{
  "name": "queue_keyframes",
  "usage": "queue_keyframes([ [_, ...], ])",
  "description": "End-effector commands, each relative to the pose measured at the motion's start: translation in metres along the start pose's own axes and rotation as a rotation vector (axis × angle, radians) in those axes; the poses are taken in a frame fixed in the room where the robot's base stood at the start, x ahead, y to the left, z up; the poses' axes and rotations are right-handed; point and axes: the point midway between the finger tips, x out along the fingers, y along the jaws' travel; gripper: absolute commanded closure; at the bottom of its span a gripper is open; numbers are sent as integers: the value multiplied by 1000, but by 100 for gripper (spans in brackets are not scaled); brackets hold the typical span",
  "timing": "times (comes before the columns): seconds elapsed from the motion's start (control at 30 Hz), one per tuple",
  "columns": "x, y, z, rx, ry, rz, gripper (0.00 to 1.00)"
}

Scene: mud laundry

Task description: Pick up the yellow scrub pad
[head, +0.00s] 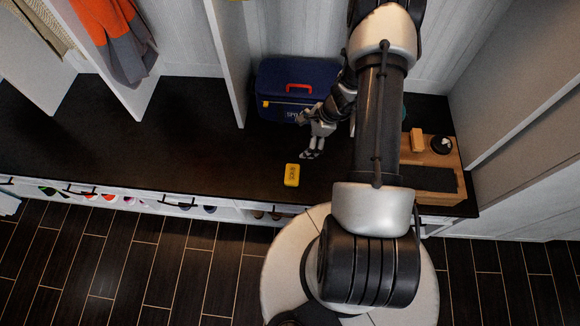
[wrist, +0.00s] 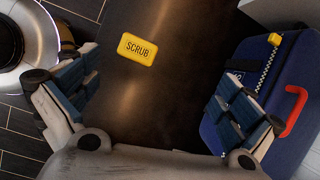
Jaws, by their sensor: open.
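The yellow scrub pad (head: 292,175) lies flat on the dark bench top (head: 200,130), near its front edge. In the wrist view the pad (wrist: 138,49) shows the word SCRUB and lies beyond my fingertips, between the lines of the two fingers. My gripper (head: 312,153) is above the bench, a little behind and to the right of the pad in the head view. In the wrist view my gripper (wrist: 158,95) is open, with its fingers wide apart and nothing between them. The pad is fully visible and apart from the gripper.
A blue case (head: 275,75) with a red handle stands behind my gripper, close to it. A wooden tray (head: 458,160) with a yellow-orange block (head: 417,140) is at the right. Upright white dividers (head: 228,55) stand along the back. The bench left of the pad is clear.

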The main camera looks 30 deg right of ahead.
Motion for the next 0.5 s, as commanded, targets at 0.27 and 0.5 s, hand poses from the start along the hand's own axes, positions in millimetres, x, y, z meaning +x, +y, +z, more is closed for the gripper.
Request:
queue_keyframes([
  [0.27, 57, 33, -49, 213, 19, 22, 0],
  [0.5, 104, 36, -51, 219, 20, 25, 0],
])
